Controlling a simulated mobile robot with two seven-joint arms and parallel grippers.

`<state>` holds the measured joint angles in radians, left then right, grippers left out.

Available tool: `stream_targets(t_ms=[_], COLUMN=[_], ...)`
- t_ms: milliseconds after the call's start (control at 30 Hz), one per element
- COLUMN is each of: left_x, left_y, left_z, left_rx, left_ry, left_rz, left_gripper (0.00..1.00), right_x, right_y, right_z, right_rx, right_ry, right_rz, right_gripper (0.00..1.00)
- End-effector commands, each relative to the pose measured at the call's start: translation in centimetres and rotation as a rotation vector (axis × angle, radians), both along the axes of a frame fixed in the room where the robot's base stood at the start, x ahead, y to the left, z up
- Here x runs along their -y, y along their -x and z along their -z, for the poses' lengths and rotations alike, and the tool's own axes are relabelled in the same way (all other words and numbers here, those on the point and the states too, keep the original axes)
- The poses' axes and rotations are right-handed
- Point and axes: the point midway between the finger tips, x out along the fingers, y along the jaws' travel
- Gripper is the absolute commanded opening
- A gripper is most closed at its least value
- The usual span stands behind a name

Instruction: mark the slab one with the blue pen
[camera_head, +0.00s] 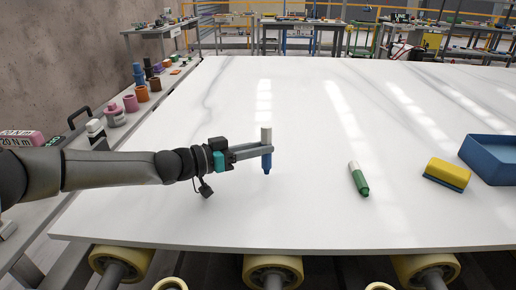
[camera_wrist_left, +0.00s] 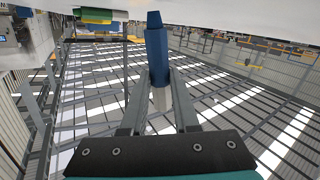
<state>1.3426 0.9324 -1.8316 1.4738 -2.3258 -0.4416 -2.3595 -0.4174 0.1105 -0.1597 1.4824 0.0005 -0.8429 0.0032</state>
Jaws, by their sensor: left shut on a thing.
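A white slab (camera_head: 330,120) fills the middle of the head view, with faint grey veins and bright light reflections. My left gripper (camera_head: 264,151) is shut on the blue pen (camera_head: 267,160), which has a white upper part and a blue lower end. The pen stands upright, blue end down, over the front half of the slab. I cannot tell whether its tip touches the slab. In the left wrist view the pen (camera_wrist_left: 156,50) sits between the fingers, its blue tip near the pale slab surface at the top edge. My right gripper is not in view.
A green and white pen (camera_head: 359,180) lies on the slab to the right. Beyond it are a yellow and blue eraser-like block (camera_head: 447,173) and a blue open box (camera_head: 489,158). Several small coloured items line the left-hand side table. The slab rests on yellow rollers (camera_head: 272,269).

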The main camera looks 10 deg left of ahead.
Motion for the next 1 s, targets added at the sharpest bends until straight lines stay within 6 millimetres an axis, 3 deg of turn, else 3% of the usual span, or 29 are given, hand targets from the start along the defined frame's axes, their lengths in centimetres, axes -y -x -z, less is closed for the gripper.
stream_targets(t_ms=[33,1000], left_x=[0.04,-0.12], left_y=[0.78,0.13], left_z=[3.07,2.96], left_rx=[-0.039,-0.039], left_ry=[-0.033,-0.033], left_rz=[0.004,0.003], left_gripper=[0.0,0.0], right_x=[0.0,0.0], right_y=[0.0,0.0], right_z=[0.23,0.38], right_rx=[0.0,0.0], right_ry=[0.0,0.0], right_rz=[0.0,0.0], right_gripper=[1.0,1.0])
